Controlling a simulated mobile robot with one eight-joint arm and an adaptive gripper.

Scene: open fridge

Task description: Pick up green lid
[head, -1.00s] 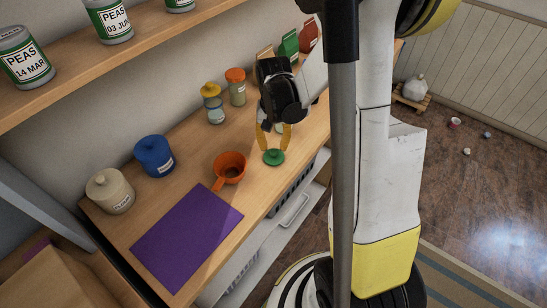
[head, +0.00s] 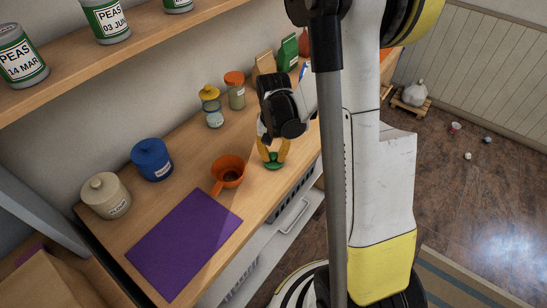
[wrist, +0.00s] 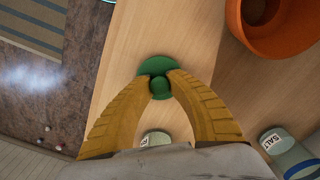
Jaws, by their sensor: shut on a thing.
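The green lid (head: 273,164) is a small round disc with a knob, near the front edge of the wooden counter (head: 262,189). It also shows in the wrist view (wrist: 155,68), at the fingertips. My gripper (head: 273,155) points down over the lid, its yellow fingers on either side of the knob. In the wrist view my gripper (wrist: 161,82) is shut on the knob. The lid appears to be at the counter surface; I cannot tell whether it is lifted.
An orange cup with a handle (head: 228,172) stands close left of the lid. A purple mat (head: 184,243), a blue canister (head: 152,160) and a cream canister (head: 105,196) are further left. A yellow-topped shaker (head: 212,107) and an orange-lidded jar (head: 235,91) stand behind.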

